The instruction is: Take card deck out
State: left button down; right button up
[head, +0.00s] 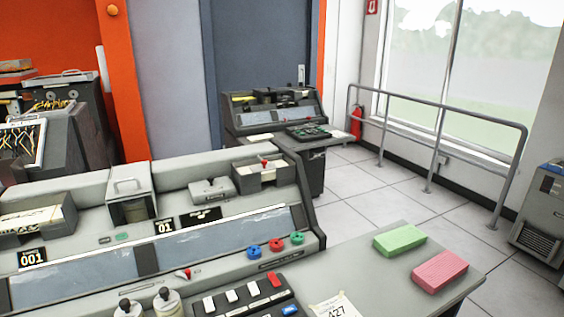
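A green block (400,239) and a pink block (440,271), both shaped like card decks, lie apart on the grey desk at the right. On the console (220,262), an open tray (66,212) at the left holds pale, card-like material. A second open tray (240,182) at the console's right end also has a pale inside and a red knob. A grey box-shaped unit with a handle (130,196) stands between them. I cannot tell which of these is the deck meant. Neither of my grippers is in view.
A button panel (245,300) and a paper marked 427 (333,306) lie in front. Two pale rounded objects (166,299) stand at the bottom edge, cut off. Behind are another console (275,112), a metal railing (440,116) and open tiled floor (400,195).

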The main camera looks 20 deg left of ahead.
aim_at(28, 221)
jog(key=u, duration=0.45)
jog(key=k+u, duration=0.1)
jog(key=u, duration=0.3)
jog(key=j+u, duration=0.1)
jog(key=u, duration=0.75)
jog(key=j+u, duration=0.15)
jog(key=u, duration=0.3)
jog(key=i+j, duration=0.1)
jog(key=j, duration=0.35)
jog(key=i+j, duration=0.1)
jog(key=j, duration=0.3)
jog(key=j+z, duration=0.25)
jog(key=z, duration=0.15)
jog(key=i+j+z, duration=0.1)
jog(key=j+z, duration=0.3)
jog(key=l, duration=0.1)
